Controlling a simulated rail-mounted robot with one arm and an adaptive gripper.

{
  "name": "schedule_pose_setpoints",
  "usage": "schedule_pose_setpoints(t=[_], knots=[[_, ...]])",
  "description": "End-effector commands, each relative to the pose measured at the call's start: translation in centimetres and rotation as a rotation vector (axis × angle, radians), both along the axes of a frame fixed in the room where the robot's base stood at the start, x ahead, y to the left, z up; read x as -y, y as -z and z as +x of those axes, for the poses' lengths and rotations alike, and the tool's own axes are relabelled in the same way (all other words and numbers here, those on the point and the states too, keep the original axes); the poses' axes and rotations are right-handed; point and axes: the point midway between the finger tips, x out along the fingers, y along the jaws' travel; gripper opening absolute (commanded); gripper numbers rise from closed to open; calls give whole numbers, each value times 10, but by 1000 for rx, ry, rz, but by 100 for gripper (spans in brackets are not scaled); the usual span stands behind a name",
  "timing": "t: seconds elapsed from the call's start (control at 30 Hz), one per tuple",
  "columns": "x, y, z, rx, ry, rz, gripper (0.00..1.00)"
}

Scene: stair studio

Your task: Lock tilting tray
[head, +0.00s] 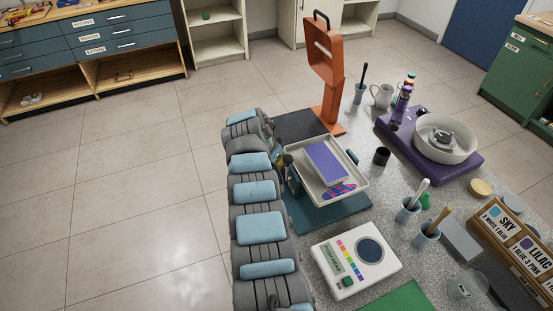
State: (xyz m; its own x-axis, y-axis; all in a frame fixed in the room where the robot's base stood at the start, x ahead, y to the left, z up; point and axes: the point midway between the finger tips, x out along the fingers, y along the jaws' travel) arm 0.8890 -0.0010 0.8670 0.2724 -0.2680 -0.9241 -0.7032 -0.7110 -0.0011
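The tilting tray (352,193) is a shallow white tray in the middle of the head view, over a teal base (318,218). It looks tilted, but its exact angle is hard to tell. A purple block (325,162) and a flat piece with a pink and blue pattern (340,190) lie in it. A dark round knob (293,181) shows at its left side, and a blue-grey one (351,157) at its right. My gripper (281,163) is at the tray's left side, close to the left knob. It is small and mostly hidden by my arm; contact and finger opening cannot be made out.
An orange stand (327,75) rises behind the tray. A purple machine with a white bowl (445,138) stands at right. A white device with colour swatches (356,258) is in front. Cups with tools (409,211) stand right of the tray. Open floor lies at left.

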Motion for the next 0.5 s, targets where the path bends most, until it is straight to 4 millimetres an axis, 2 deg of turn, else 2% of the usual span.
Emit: schedule_pose_setpoints(t=[0.33,0.37,0.4,0.47,0.5], knots=[[0,3,0,-2,-9,-1,0],[0,3,-1,-2,-8,-1,21],[0,3,0,-2,-8,-1,33],[0,3,0,-2,-8,-1,49],[0,2,0,-2,-8,0,49]])
